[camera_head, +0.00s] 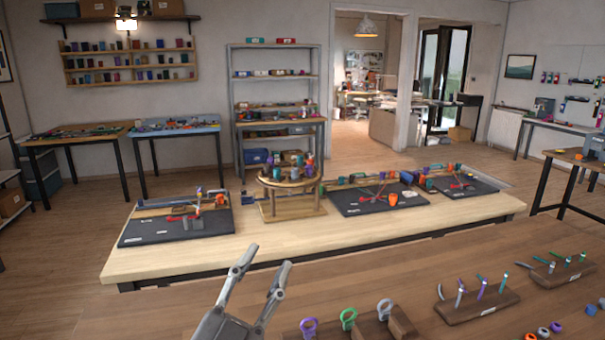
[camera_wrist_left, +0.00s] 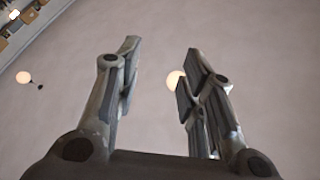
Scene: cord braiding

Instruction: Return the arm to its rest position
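My left gripper (camera_head: 262,270) rises from the lower middle of the head view, above the near brown table. Its two fingers are spread apart with nothing between them. In the left wrist view the same gripper (camera_wrist_left: 160,75) points at a plain pale surface, with a clear gap between its fingers. My right gripper shows in neither view.
The near brown table (camera_head: 445,255) holds a rack of purple, green and grey rings (camera_head: 349,320) and a tool rack (camera_head: 478,303) at right. Beyond it, a light wooden bench (camera_head: 300,251) carries dark mats (camera_head: 176,229) and a round wooden stand (camera_head: 290,190).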

